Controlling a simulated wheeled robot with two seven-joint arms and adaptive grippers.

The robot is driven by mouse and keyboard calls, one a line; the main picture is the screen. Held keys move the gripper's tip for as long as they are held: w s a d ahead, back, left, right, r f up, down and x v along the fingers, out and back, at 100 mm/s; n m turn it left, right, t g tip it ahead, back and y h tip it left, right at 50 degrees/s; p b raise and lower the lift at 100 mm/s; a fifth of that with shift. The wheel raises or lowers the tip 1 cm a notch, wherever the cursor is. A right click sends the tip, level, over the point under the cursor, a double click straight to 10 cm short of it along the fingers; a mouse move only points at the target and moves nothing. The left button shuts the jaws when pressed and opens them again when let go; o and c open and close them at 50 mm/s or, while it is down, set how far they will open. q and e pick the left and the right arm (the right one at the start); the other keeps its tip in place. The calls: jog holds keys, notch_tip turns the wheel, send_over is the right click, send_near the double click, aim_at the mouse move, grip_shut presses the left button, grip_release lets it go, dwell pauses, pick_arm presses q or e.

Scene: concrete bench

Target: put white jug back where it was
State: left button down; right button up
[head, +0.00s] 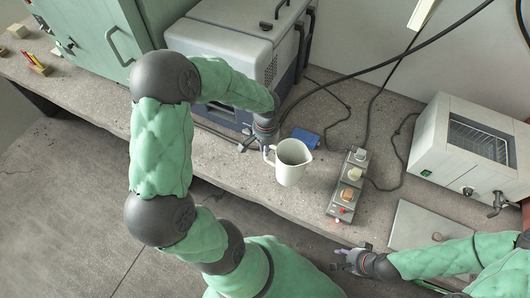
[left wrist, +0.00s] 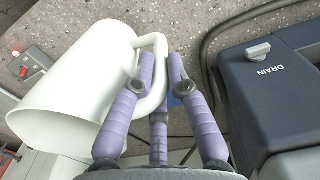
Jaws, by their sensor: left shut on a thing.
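The white jug (head: 291,172) is in the middle of the head view, by the front part of the bench, its open mouth facing up. My left gripper (head: 257,143) is on its left side, shut on the jug's handle. In the left wrist view the jug (left wrist: 75,85) fills the left side, and the purple fingers of my left gripper (left wrist: 162,75) close around its handle. I cannot tell whether the jug's base touches the bench. My right gripper (head: 345,258) is at the lower right, away from the jug; its jaw opening is too small to judge.
A power strip with plugs (head: 348,185) lies right of the jug, and a blue flat object (head: 305,137) lies behind it. A grey-and-blue machine (head: 225,50) stands behind my left arm. A white box with a window (head: 455,150) stands right. Cables cross the bench (head: 318,103).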

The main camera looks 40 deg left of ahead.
pick_arm(q)
jog(key=shift+a+f+b, duration=0.15)
jog(key=shift+f+b, duration=0.15)
jog(key=shift+f, duration=0.65)
jog(key=shift+a+f+b, duration=0.1)
jog(key=shift+f+b, duration=0.2)
jog(key=shift+f, duration=0.6)
jog(key=shift+f, duration=0.2)
jog(key=c, duration=1.2)
grip_release()
jog(key=shift+r, duration=0.15)
jog(key=shift+r, duration=0.4)
notch_tip(320, 180, up, 11)
jog(key=p, duration=0.3)
jog(key=shift+r, duration=0.15)
